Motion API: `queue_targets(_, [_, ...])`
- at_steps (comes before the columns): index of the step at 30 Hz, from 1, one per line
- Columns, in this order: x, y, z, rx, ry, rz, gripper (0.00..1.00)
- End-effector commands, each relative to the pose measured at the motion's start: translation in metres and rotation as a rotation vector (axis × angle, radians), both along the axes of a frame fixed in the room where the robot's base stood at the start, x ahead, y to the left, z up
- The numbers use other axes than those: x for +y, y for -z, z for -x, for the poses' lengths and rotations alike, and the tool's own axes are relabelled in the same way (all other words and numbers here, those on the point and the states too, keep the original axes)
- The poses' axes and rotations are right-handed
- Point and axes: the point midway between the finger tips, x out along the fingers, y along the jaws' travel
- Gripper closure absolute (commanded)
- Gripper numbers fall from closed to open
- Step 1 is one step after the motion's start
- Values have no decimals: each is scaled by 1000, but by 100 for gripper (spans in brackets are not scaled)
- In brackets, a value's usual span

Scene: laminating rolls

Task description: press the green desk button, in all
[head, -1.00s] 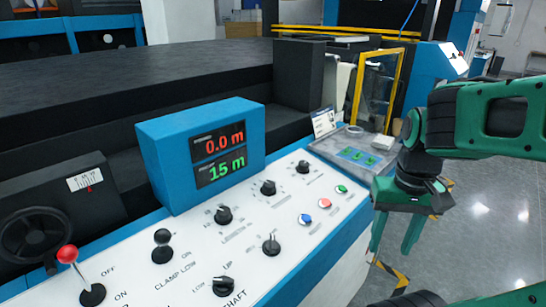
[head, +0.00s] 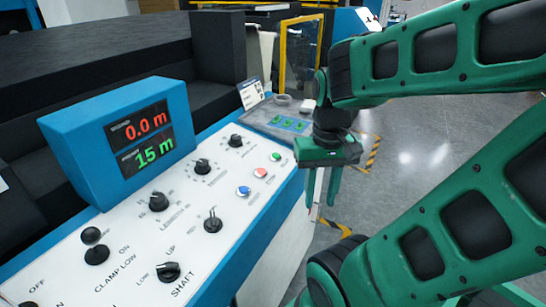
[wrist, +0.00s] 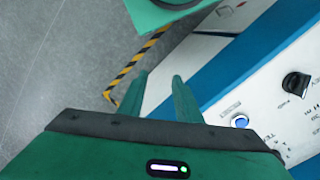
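The green button (head: 275,156) is a small round button at the right end of a row on the white sloping control desk (head: 130,225). A red button (head: 260,172) and a blue button (head: 243,191) are beside it. My gripper (head: 322,203) hangs to the right of the green button, past the desk's blue edge, with its fingers pointing down. The fingers stand apart with nothing between them. In the wrist view my gripper (wrist: 158,78) is over the floor beside the desk. The blue button (wrist: 240,121) shows there; I cannot make out the green one.
Black knobs (head: 203,166) and switches stand on the desk around the buttons. A blue display box (head: 120,140) reads 0.0 m and 15 m. A grey tray (head: 262,118) with green items lies beyond the buttons.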

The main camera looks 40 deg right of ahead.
Motion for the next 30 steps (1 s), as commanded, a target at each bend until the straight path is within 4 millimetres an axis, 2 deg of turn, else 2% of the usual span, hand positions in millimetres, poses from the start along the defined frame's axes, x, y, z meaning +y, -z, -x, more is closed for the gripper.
queue_targets(1, [0, 0, 0, 0, 0, 0, 82])
queue_targets(3, [0, 0, 0, 0, 0, 0, 98])
queue_targets(4, [0, 0, 0, 0, 0, 0, 100])
queue_targets(30, [0, 0, 0, -1, 0, 1, 100])
